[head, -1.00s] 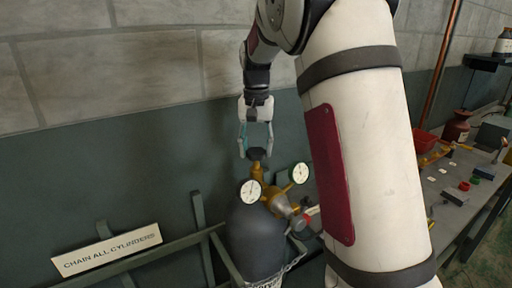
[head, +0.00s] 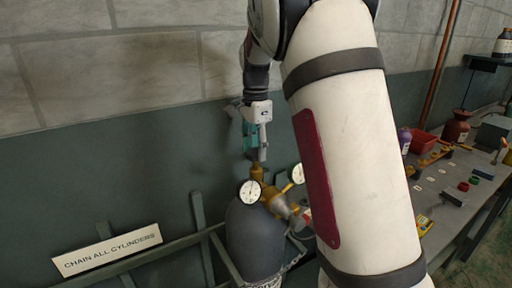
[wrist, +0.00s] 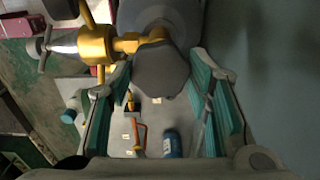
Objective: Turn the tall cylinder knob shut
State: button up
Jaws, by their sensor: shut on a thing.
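The tall dark grey cylinder (head: 252,240) stands upright at lower centre in the head view, with a brass valve (head: 258,180) on top. Its dark knob (wrist: 161,70) shows in the wrist view between my two teal-padded fingers. My gripper (head: 255,152) points down over the valve in the head view, and its fingers hide most of the knob there. My gripper (wrist: 162,88) is shut on the knob.
Two round white gauges (head: 250,192) and a regulator sit beside the valve. A chain (head: 266,283) and rack rails surround the cylinder. A "CHAIN ALL CYLINDERS" sign (head: 108,249) is at left. A cluttered workbench (head: 445,215) stands at right, beyond my arm.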

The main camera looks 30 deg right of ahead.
aim_at(256, 152)
jog(key=shift+m, duration=1)
jog(key=o, duration=1.1)
jog(key=shift+o, duration=0.2)
notch_tip(256, 152, up, 12)
